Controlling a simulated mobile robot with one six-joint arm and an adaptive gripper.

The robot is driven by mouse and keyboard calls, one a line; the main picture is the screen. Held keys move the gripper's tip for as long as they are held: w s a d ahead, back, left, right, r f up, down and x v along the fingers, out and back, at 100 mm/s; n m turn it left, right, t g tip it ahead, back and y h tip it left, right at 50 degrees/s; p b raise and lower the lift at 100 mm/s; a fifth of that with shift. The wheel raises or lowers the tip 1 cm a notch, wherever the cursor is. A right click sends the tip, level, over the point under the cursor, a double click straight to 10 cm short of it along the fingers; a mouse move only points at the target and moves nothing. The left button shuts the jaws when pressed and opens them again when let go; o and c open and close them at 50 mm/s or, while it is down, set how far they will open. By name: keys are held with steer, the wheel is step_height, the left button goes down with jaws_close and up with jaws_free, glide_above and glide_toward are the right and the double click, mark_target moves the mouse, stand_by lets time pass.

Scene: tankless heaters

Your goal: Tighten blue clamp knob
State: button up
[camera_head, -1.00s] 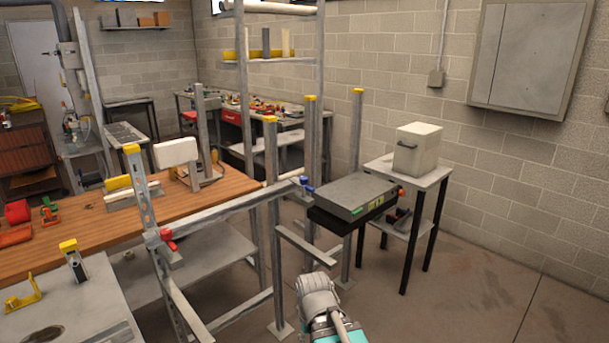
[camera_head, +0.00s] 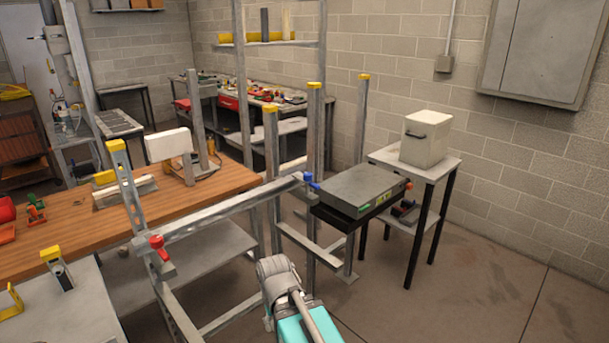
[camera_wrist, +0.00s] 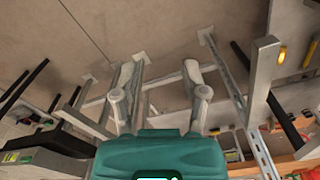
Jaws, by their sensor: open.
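The blue clamp knob (camera_head: 309,181) is small and sits at the right end of a grey horizontal rail (camera_head: 225,215). It is beside a metal post and just left of a flat grey unit (camera_head: 362,190). A red knob (camera_head: 157,243) is at the rail's left end. My gripper (camera_wrist: 162,68) shows in the wrist view with its two grey fingers apart and nothing between them. My arm (camera_head: 285,285) is low in the head view, below the rail and apart from the blue knob. I cannot make out the blue knob in the wrist view.
Yellow-capped posts (camera_head: 271,150) stand around the rail. A wooden bench (camera_head: 190,205) is on the left. A small table (camera_head: 440,166) with a white box (camera_head: 423,138) stands at right. The floor (camera_head: 470,285) at front right is clear.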

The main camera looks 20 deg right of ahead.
steer(key=o, duration=0.3)
steer(key=shift+w, duration=0.1)
steer(key=shift+o, duration=0.5)
steer(key=shift+w+d, duration=0.15)
steer(key=shift+w, duration=0.05)
steer(key=w+d+r+n+t+h, duration=0.3)
steer(key=w+d+n+h, duration=0.15)
steer(key=w+d, duration=0.3)
steer(key=w+d+r+n+t+h, duration=0.35)
steer(key=w+d+n, duration=0.25)
steer(key=w, duration=0.3)
steer(key=w+d+r+n+t+h, duration=0.1)
steer(key=w+r+n+t, duration=0.2)
steer(key=w+r+n, duration=0.3)
steer(key=w+d+r+n+t+h, duration=0.2)
steer(key=w+r+n+t, duration=0.2)
steer(key=n, duration=0.7)
steer(key=w+r, duration=0.2)
steer(key=w, duration=0.2)
steer(key=shift+d+h, duration=0.3)
steer(key=shift+w+r+n, duration=0.1)
steer(key=shift+n, duration=0.15)
